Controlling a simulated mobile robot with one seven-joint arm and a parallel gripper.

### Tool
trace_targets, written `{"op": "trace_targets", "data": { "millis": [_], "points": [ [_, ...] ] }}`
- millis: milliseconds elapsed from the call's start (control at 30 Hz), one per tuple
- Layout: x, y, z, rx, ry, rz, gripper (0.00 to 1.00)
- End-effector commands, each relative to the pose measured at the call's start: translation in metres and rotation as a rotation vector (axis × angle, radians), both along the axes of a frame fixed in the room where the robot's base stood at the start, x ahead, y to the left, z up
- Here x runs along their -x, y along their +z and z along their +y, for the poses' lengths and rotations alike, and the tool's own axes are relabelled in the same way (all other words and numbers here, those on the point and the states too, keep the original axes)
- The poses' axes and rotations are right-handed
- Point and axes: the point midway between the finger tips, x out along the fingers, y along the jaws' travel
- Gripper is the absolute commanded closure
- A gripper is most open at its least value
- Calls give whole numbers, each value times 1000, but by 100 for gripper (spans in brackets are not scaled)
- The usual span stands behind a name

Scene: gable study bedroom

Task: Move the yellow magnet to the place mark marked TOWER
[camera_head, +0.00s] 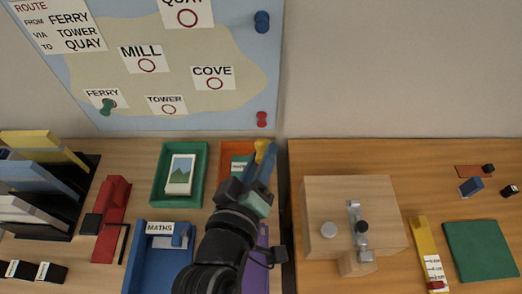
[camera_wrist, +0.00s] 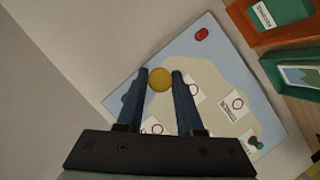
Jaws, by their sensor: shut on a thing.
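My gripper (camera_head: 262,158) is shut on the yellow magnet (camera_wrist: 160,79), which sits between the two fingertips in the wrist view. In the head view the yellow magnet (camera_head: 262,149) shows at the fingertips, below the lower right of the map board (camera_head: 262,75). The TOWER place mark (camera_head: 168,109) is a red ring on a white label low on the board, up and left of my gripper. Its ring is bare.
A green magnet (camera_head: 107,106) is on the FERRY mark. A blue magnet (camera_head: 262,22) and a red magnet (camera_head: 262,119) are at the board's right edge. A green tray (camera_head: 157,193) and an orange tray (camera_head: 229,147) stand on the desk below.

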Motion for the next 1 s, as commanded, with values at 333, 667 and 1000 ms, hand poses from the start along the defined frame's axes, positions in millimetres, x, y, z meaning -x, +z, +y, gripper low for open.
{"op": "trace_targets", "data": {
  "millis": [333,667,1000],
  "points": [
    [18,-1,1,-1,1,1,95],
    [27,0,0,0,1,1,95],
    [23,-5,1,1,1,0,95]
  ]
}}
